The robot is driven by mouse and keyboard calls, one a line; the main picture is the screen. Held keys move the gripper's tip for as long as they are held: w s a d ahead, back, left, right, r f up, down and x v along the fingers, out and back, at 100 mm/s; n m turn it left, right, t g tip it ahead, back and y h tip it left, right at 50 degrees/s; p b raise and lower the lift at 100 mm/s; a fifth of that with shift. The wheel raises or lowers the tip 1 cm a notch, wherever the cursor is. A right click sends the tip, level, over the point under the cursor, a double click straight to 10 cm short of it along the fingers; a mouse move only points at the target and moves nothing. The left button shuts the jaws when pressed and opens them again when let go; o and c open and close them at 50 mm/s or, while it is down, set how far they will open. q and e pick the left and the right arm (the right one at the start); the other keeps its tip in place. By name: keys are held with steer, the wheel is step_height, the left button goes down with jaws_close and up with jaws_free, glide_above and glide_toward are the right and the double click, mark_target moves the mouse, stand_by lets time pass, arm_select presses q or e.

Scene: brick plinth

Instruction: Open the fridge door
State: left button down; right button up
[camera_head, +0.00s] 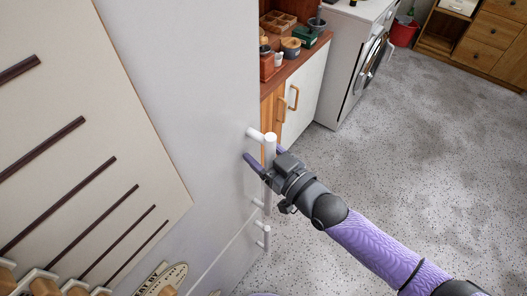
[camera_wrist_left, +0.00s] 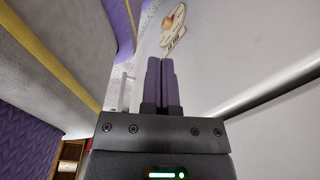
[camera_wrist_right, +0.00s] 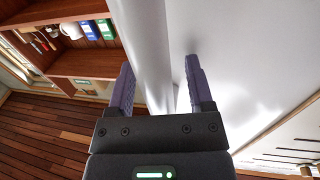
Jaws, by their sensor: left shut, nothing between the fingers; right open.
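The fridge (camera_head: 215,90) stands at the left of the head view with its pale door shut. A white vertical bar handle (camera_head: 269,185) runs along the door's right edge, and a second, lower handle (camera_head: 262,236) sits beneath the door seam. My right gripper (camera_head: 264,157) is open at the upper handle, one finger on each side of it. In the right wrist view the handle (camera_wrist_right: 148,45) passes between the open fingers (camera_wrist_right: 160,75); contact cannot be told. My left gripper (camera_wrist_left: 162,62) is shut and empty close to a pale surface, and is out of the head view.
Beyond the fridge stand a cabinet (camera_head: 305,92) with wooden handles, a white washing machine (camera_head: 350,55) and a wooden drawer unit (camera_head: 490,45). The speckled floor (camera_head: 420,150) at right is clear.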

jaws_close()
stand_by(0.4)
stand_by(0.9)
